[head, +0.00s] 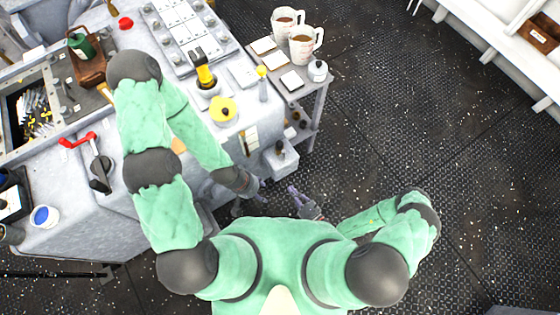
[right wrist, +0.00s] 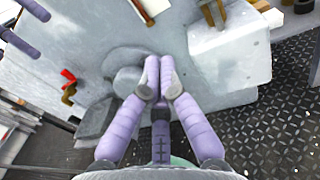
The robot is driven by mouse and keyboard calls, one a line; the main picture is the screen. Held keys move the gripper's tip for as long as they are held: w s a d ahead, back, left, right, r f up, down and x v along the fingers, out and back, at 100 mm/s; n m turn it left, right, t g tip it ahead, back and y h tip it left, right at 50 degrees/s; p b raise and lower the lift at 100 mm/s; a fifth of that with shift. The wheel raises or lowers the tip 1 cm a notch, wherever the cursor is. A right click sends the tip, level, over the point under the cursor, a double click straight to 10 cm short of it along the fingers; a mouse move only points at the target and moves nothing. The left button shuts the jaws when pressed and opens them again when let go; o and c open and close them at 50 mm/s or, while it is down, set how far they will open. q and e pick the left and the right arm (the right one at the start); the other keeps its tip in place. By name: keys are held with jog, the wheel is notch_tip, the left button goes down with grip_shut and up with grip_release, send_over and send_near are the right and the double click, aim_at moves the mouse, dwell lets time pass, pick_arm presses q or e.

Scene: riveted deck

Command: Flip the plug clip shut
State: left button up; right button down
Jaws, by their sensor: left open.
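A round grey fitting (right wrist: 124,62) sits on the console's side wall in the right wrist view. It may be the plug with its clip, but my right fingers cover part of it and I cannot tell the clip's position. My right gripper (right wrist: 160,60) has its lavender fingers together, pointing at the wall beside the fitting; whether they touch it is unclear. In the head view the right gripper (head: 297,194) is right of the console's front corner. My left gripper (head: 250,197) is near that corner, and its spread fingers show at the upper left of the right wrist view (right wrist: 28,28).
A side table (head: 300,85) holds two mugs. The dark floor at right is clear.

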jog(key=d+f+m+t+h, duration=0.1)
jog(key=w+d+m+t+h, duration=0.1)
jog(key=h, duration=0.1)
jog(key=shift+w+d+f+m+h, duration=0.1)
jog(key=shift+d+f+m+h, duration=0.15)
jog(key=shift+f+m+h, duration=0.1)
jog(key=b, duration=0.3)
send_near(283, 153)
jog(key=shift+w+a+f, duration=0.45)
jog(key=shift+w+a, duration=0.25)
jog(key=shift+w, duration=0.25)
jog(key=shift+w+a+f, duration=0.5)
jog(key=shift+w+a, duration=0.2)
jog(key=shift+w, duration=0.25)
jog(key=shift+w+a+f, duration=0.45)
jog(key=shift+w+a, duration=0.25)
jog(key=shift+w, duration=0.25)
